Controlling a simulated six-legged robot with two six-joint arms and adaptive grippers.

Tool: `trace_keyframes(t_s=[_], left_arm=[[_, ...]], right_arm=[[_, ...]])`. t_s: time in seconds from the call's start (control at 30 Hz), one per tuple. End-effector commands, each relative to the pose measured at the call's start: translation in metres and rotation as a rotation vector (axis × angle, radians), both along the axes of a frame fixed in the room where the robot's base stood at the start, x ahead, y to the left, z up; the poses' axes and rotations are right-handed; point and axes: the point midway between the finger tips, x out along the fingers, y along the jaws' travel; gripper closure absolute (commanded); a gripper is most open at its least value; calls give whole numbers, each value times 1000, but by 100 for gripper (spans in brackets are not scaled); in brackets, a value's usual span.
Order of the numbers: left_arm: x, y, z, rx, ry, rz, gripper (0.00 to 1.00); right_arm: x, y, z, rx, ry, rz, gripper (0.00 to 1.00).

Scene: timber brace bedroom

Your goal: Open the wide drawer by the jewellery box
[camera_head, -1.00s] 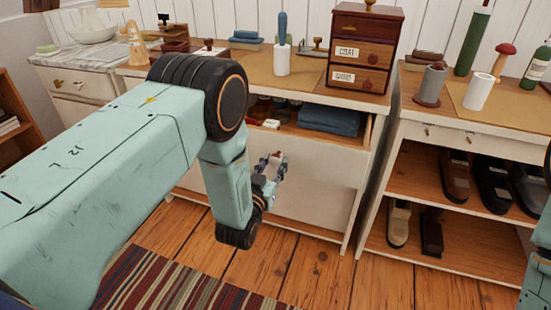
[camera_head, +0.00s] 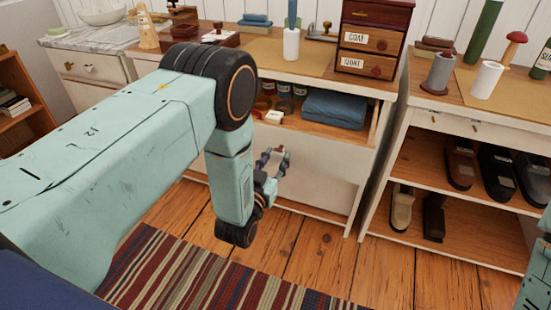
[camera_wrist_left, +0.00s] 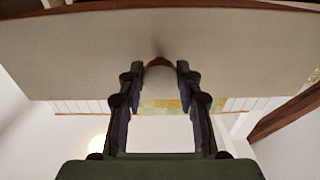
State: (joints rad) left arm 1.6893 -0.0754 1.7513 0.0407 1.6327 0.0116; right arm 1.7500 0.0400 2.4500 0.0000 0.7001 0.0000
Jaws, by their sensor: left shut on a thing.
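The wide drawer (camera_head: 325,170) has a plain pale front and stands partly open below the worktop. Inside it lie a folded blue cloth (camera_head: 335,109) and several small jars (camera_head: 284,90). The jewellery box (camera_head: 374,38), a dark wooden chest with small labelled drawers, stands on the worktop above. My left gripper (camera_head: 276,158) is at the drawer front. In the left wrist view, my left gripper's fingers (camera_wrist_left: 161,68) are closed around a rounded knob (camera_wrist_left: 160,75) on the pale drawer front (camera_wrist_left: 75,55). My right gripper is out of view.
A shoe rack cabinet (camera_head: 405,150) stands close on the right. A marble-topped cabinet (camera_head: 95,42) stands at the left. A striped rug (camera_head: 190,275) and bare floorboards (camera_head: 310,250) lie in front.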

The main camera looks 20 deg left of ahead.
Motion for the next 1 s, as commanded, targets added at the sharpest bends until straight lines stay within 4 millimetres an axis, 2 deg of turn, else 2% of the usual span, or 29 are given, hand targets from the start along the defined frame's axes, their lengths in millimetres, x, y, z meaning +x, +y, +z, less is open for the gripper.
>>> trace_keyframes(t_s=[0.07, 0.1, 0.37, 0.7, 1.0], left_arm=[[0, 0, 1, 0, -3, 0, 100], [0, 0, 1, 0, -3, 0, 65], [-1, 0, 1, 0, -1, 0, 43], [-5, 0, 0, 0, 0, 0, 43], [-50, 2, -1, 1, 3, 0, 43]], right_arm=[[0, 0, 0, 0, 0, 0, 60], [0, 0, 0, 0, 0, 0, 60], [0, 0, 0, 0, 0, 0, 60], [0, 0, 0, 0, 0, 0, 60], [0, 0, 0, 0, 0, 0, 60]])
